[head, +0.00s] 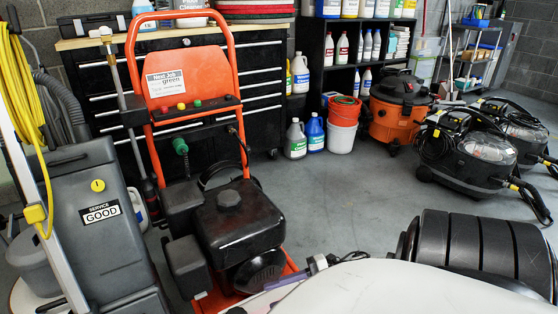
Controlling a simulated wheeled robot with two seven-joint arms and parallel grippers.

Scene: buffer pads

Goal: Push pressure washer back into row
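The pressure washer (228,222) stands upright left of the middle in the head view. It has an orange tubular frame and handle, a white label plate and a black engine on an orange base. Its lower end is cut off by the picture edge. My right gripper (318,264) shows only in small part at the lower middle, close to the right side of the washer's base. My own arm hides most of it, and I cannot tell whether it touches the washer or how its fingers stand. My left gripper is not in view.
A grey floor machine (88,225) marked GOOD stands close on the left. A black drawer cabinet (262,100) is behind the washer. An orange shop vacuum (397,115) and black extractors (470,155) stand right. Grey floor (350,205) is clear between them.

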